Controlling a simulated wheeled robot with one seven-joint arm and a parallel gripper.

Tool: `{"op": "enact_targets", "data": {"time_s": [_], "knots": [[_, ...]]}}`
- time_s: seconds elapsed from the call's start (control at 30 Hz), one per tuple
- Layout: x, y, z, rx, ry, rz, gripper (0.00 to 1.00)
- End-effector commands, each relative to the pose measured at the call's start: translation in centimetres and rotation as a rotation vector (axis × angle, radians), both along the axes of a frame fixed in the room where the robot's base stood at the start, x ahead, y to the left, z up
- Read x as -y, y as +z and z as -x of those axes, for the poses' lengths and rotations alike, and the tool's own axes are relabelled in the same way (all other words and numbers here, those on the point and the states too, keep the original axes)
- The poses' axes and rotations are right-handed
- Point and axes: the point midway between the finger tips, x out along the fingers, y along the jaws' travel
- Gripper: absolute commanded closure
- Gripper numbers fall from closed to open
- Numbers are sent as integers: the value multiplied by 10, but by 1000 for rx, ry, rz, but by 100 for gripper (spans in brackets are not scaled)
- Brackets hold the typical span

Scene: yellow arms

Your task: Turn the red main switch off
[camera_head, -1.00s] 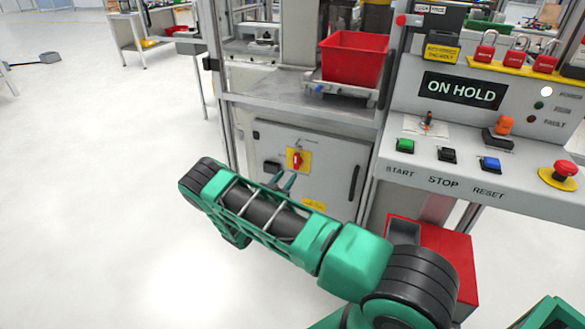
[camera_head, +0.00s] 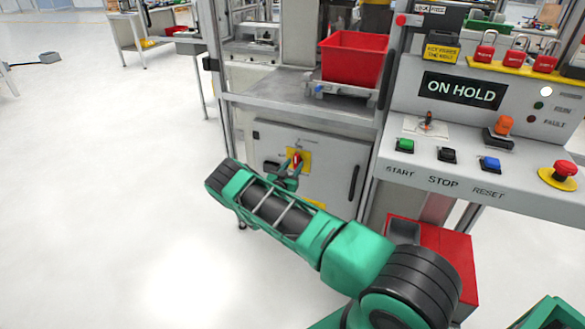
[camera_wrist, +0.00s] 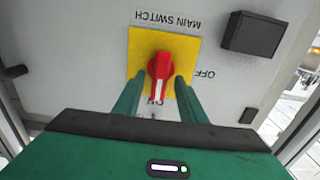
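The red main switch (camera_head: 297,158) sits on a yellow plate (camera_wrist: 190,48) on the grey cabinet door. In the wrist view the picture is upside down, and the red knob (camera_wrist: 160,66) has its white line pointing at the ON mark; the OFF mark (camera_wrist: 205,74) is to the right. My gripper (camera_wrist: 159,84) is open, with one green finger on each side of the knob and visible gaps between. I cannot tell how deep the fingers reach. In the head view my gripper (camera_head: 288,174) is at the switch, partly hiding the plate.
A black box (camera_wrist: 253,35) stands out from the door near the switch. The door has a black handle (camera_head: 354,183). A shelf with a red bin (camera_head: 352,60) is above, and the control panel (camera_head: 480,160) with buttons is at right.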

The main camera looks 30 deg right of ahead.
Motion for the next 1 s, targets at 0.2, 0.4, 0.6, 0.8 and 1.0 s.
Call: {"op": "enact_targets", "data": {"time_s": [0.2, 0.4, 0.6, 0.8, 1.0], "knots": [[2, 0, -2, 0, 1, 0, 62], [2, 0, -2, 0, 0, 0, 84], [-1, 0, -2, 0, 0, 0, 100], [1, 0, -2, -20, 1, 16, 100], [1, 0, -3, -92, 1, 73, 100]]}}
